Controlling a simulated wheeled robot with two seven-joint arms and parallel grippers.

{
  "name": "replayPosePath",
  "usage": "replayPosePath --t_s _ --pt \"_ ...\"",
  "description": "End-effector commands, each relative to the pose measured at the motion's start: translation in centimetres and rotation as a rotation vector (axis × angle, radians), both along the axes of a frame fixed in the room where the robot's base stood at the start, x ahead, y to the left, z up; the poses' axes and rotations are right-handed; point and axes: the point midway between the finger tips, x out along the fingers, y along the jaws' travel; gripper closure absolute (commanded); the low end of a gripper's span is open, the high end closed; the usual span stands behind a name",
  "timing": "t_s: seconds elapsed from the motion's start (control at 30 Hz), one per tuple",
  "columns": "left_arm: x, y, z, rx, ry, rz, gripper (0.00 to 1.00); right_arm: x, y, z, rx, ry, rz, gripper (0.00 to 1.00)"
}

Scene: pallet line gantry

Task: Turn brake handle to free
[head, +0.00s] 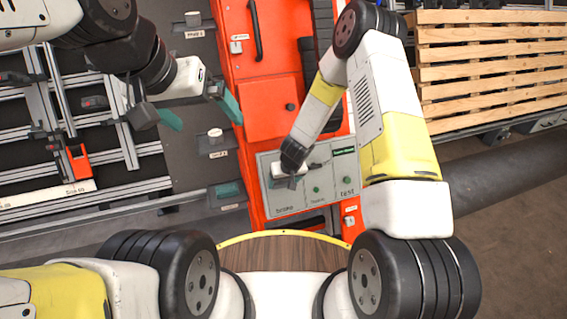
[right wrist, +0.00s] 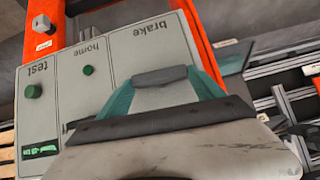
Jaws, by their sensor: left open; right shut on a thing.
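A grey control panel (head: 272,202) on the orange cabinet carries the labels brake, home and test. It shows upside down in the right wrist view (right wrist: 60,62). My right gripper (head: 286,181) is at the brake section, and its teal fingers show in the right wrist view (right wrist: 162,92). They are shut on a dark grey handle (right wrist: 160,76) under the brake label. In the head view the gripper largely hides the handle, and its exact angle is unclear. My left gripper (head: 203,112) is open and empty, with teal fingertips spread, left of the cabinet.
A green home button (head: 316,190) and a green test button (head: 345,181) sit right of the brake section. A small dark display (head: 343,151) is above them. Aluminium rails (head: 100,80) stand at left. Stacked wooden pallets (head: 490,60) stand at the right.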

Motion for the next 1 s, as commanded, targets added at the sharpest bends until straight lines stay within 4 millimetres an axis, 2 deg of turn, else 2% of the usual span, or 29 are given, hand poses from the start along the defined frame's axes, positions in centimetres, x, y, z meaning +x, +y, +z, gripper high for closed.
replayPosePath --t_s 0.27,1.0 --pt "0.0 0.0 0.0 0.000 0.000 0.000 0.00 0.1 -0.7 -0.1 0.160 0.053 -0.095 0.64" --pt "0.0 0.0 0.0 0.000 0.000 0.000 0.00 0.1 -1.7 -0.8 0.754 0.243 -0.427 0.64"
